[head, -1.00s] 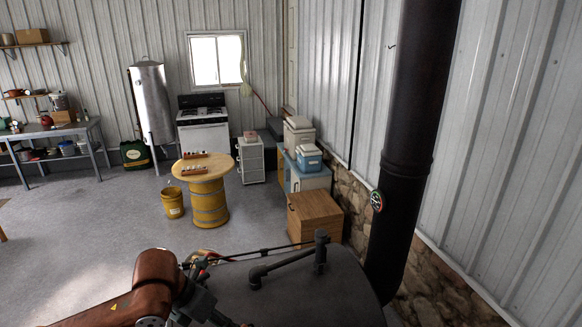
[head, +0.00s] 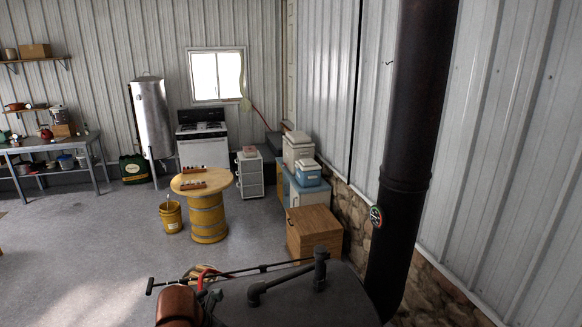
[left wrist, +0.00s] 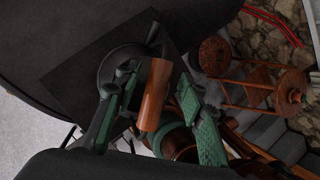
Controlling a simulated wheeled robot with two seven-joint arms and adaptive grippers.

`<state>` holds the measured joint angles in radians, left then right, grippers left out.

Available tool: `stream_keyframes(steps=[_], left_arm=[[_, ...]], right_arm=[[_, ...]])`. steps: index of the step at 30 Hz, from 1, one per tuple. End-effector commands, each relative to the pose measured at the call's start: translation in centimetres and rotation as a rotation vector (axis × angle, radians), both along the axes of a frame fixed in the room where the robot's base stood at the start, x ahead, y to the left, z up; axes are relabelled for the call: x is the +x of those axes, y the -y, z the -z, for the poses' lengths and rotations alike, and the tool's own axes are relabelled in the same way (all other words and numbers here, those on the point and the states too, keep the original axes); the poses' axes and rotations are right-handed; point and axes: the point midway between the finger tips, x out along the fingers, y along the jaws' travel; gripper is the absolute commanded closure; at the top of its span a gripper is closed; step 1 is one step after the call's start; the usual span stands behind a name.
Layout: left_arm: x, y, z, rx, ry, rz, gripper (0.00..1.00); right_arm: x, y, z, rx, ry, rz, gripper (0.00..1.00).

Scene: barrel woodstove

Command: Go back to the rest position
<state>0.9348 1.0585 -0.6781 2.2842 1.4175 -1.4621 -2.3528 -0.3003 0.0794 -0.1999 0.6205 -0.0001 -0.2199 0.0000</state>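The barrel woodstove (head: 300,300) fills the bottom of the head view, with a dark pipe handle on top. My right gripper is in neither view.
A black stovepipe (head: 400,150) rises at the right beside a stone-based wall. A thin black rod (head: 225,272) lies across the stove's far edge. Beyond stand a wooden cabinet (head: 314,232), a yellow barrel table (head: 207,215) and a yellow bucket (head: 171,216). The floor at left is clear.

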Motion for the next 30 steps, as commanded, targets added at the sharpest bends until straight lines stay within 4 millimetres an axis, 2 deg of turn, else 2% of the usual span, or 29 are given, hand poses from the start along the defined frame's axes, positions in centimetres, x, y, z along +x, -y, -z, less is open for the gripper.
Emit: stream_keyframes(steps=[3, 8, 14, 26, 27, 30], left_arm=[[-0.1, -0.1, 0.5, 0.001, -0.001, 0.000, 0.63], [-0.3, -0.6, -1.0, 0.000, 0.003, -0.001, 0.63], [-0.9, -1.8, -3.8, 0.001, 0.004, -0.002, 0.63], [-2.7, -4.5, -10.8, 0.000, 0.005, -0.002, 0.63], [-2.6, -4.0, -9.4, 0.000, -0.005, 0.003, 0.63], [-2.1, -3.2, -7.6, -0.001, -0.003, 0.003, 0.63]], right_arm=[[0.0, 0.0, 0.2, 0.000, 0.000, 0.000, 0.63], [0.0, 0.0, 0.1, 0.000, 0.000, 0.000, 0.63], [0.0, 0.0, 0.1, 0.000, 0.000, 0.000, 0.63], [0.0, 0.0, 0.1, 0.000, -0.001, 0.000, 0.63], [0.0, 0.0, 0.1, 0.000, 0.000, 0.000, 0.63], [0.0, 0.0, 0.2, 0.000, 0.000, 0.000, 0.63]])
